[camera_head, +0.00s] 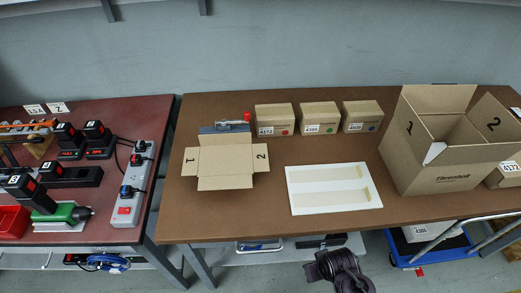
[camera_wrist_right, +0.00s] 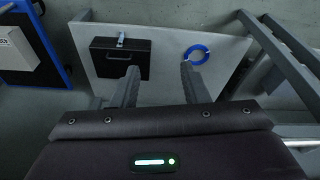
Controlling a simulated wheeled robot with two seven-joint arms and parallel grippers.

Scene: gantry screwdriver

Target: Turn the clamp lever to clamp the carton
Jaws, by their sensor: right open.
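A small open carton (camera_head: 226,182) with flaps marked 1 and 2 spread outward sits on the left part of the brown table. Behind it, touching or close to it, is a grey metal clamp (camera_head: 222,128). A red-tipped clamp lever (camera_head: 247,116) stands at the clamp's right end; its exact angle is too small to tell. My right gripper (camera_wrist_right: 159,78) is open and empty in the wrist view, pointing at the area below the table. In the head view my right arm shows at the bottom, in front of the table edge, apart from carton and lever. My left gripper is out of view.
Three closed boxes (camera_head: 319,118) stand right of the clamp. A white board (camera_head: 332,188) lies mid-table; a large open carton (camera_head: 450,165) stands right. A side table (camera_head: 120,229) with tools adjoins left. The lower shelf holds a black case (camera_wrist_right: 119,63) and blue ring (camera_wrist_right: 197,55).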

